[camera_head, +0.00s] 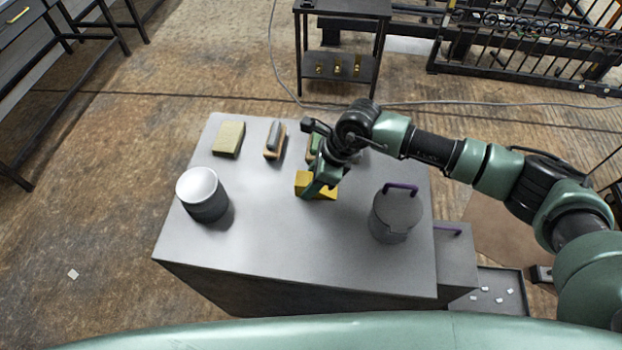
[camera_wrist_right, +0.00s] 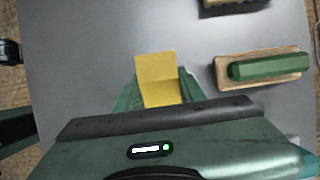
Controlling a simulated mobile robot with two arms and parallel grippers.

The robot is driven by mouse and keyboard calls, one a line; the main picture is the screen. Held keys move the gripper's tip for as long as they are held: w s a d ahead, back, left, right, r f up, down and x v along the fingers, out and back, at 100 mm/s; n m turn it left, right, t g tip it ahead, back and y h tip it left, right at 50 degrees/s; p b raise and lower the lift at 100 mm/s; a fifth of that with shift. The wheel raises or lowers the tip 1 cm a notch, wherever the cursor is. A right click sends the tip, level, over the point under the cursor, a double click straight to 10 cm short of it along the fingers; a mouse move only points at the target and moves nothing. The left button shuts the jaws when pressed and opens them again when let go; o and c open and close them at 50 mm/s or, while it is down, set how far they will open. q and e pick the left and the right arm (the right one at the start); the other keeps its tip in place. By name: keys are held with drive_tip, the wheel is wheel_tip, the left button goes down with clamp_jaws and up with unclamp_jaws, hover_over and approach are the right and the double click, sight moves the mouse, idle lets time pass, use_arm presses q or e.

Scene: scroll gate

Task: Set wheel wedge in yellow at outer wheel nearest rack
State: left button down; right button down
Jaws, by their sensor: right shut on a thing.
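The yellow wheel wedge (camera_head: 303,181) is on the grey table (camera_head: 270,240), near its middle. My right gripper (camera_head: 318,188) comes down on it from above and is shut on it. In the right wrist view the yellow wedge (camera_wrist_right: 157,77) shows between the green fingers of my right gripper (camera_wrist_right: 160,95), with a crease between two faces. I cannot tell whether the wedge touches the table. My left gripper is not in view. No wheel is clearly recognisable in these frames.
A yellow-green block (camera_head: 229,138), a grey-topped brush (camera_head: 275,139) and a green-topped brush (camera_wrist_right: 268,68) lie along the table's far side. A white-topped canister (camera_head: 203,194) stands left, a lidded grey pot (camera_head: 396,213) right. A black rack (camera_head: 340,65) stands beyond. The table's front middle is clear.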

drive_tip(key=c, duration=1.3)
unclamp_jaws()
drive_tip(key=shift+f, duration=0.15)
drive_tip(key=o, duration=0.5)
drive_tip(key=shift+c, duration=0.2)
drive_tip(key=shift+r, duration=0.2)
